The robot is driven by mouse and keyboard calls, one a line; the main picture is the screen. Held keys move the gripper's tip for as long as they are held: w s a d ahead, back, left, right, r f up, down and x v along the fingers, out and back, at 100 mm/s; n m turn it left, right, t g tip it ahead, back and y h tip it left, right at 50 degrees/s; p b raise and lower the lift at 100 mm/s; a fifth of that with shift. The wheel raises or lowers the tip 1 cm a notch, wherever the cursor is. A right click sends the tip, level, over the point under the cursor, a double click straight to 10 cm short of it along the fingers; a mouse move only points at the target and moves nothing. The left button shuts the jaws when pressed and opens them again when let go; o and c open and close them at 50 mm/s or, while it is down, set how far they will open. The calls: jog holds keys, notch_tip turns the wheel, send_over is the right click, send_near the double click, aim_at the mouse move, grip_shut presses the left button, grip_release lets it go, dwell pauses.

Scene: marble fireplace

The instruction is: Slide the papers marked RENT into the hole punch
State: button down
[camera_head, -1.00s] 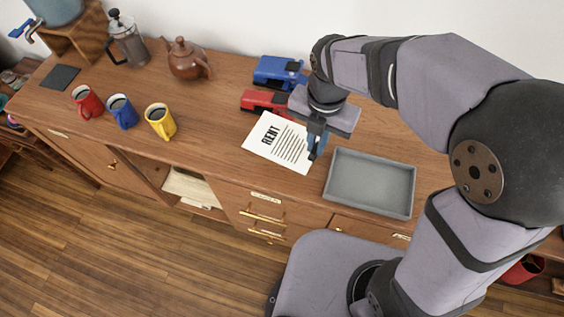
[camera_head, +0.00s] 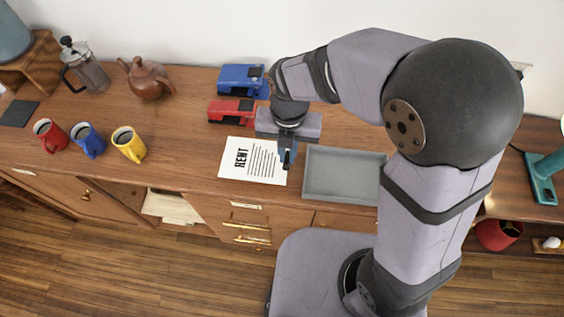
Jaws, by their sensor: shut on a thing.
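The white papers (camera_head: 246,166) marked RENT lie near the front of the wooden counter, with the text turned sideways. My gripper (camera_head: 287,160) points down at their right edge and is shut on the papers there. The exact grip is too small to see clearly. A red punch-like device (camera_head: 231,111) sits just behind the papers, apart from them. A similar blue device (camera_head: 241,78) sits behind the red one. My wrist partly covers the right ends of both. I cannot tell from their looks which is the hole punch meant.
A grey tray (camera_head: 342,194) stands close to the right of my gripper. Red (camera_head: 48,134), blue (camera_head: 88,140) and yellow (camera_head: 129,144) mugs stand at left. A brown teapot (camera_head: 149,80) and a French press (camera_head: 84,66) are behind them. Counter between mugs and papers is clear.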

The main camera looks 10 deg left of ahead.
jog(key=shift+f+p, duration=0.6)
jog(key=shift+f, duration=2.2)
jog(key=shift+f, duration=0.2)
jog(key=c, duration=1.9)
grip_release()
jog(key=shift+o, duration=0.2)
jog(key=shift+f+b, duration=0.1)
jog(key=shift+b, duration=0.35)
jog(key=shift+s+a+r+b, duration=0.1)
jog(key=shift+r+b, duration=0.25)
jog(key=shift+r, duration=1.55)
jog(key=shift+s+r+b, duration=0.1)
jog(key=shift+r+b, duration=0.2)
jog(key=shift+r, duration=1.6)
